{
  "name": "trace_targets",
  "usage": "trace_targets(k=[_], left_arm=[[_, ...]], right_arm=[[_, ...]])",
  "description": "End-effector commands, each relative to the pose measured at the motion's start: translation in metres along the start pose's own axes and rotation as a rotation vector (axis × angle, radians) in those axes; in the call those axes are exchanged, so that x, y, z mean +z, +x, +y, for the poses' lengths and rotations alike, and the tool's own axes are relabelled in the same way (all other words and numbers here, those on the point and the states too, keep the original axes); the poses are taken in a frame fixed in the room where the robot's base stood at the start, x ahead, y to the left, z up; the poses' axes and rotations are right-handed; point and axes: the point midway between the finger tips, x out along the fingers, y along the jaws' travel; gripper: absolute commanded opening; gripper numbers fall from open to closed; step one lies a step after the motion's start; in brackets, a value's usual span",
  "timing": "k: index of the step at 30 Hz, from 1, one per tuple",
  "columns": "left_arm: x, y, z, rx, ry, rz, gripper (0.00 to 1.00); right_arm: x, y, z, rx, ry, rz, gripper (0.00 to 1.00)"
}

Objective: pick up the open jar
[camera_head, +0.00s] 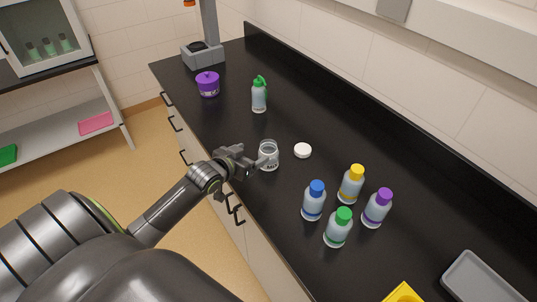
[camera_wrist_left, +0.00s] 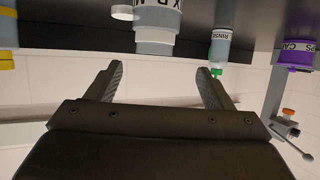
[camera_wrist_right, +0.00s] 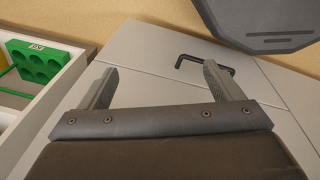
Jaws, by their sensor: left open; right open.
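The open jar (camera_head: 268,155) is clear, with a label, and stands upright without a lid near the counter's front edge. A white lid (camera_head: 303,150) lies flat to its right. My left gripper (camera_head: 256,162) is just left of the jar, its fingers open. In the left wrist view, which is upside down, the jar (camera_wrist_left: 156,27) is ahead, in line with the gap between the open fingers (camera_wrist_left: 160,75); whether they touch it cannot be told. My right gripper (camera_wrist_right: 160,70) is open and empty, facing the grey drawer fronts, and is not seen in the head view.
Bottles with blue (camera_head: 313,200), green (camera_head: 339,227), yellow (camera_head: 351,184) and purple (camera_head: 376,208) caps stand to the right. A green-topped bottle (camera_head: 259,95) and purple jar (camera_head: 208,84) stand farther back. A grey tray (camera_head: 455,275) is at lower right. Counter behind the lid is clear.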

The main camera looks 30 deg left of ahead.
Motion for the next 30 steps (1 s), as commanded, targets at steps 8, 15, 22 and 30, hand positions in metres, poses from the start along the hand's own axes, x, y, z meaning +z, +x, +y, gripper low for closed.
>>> trace_targets(k=[8, 15, 22, 30], left_arm=[[-0.001, 0.037, 0.0, -0.001, -0.001, 0.0, 0.75], [0.0, 0.048, 0.001, 0.0, -0.001, -0.001, 0.75], [-0.001, 0.068, 0.006, 0.0, -0.003, -0.001, 0.75], [0.002, 0.094, 0.008, 0.0, 0.0, -0.001, 0.75]], right_arm=[[-0.001, -0.007, 0.0, 0.0, 0.0, 0.001, 0.86], [-0.002, -0.009, -0.002, -0.003, 0.001, 0.001, 0.86], [-0.003, -0.019, -0.006, -0.01, 0.004, 0.001, 0.86], [-0.004, -0.022, -0.006, -0.009, 0.004, 0.001, 0.86]])
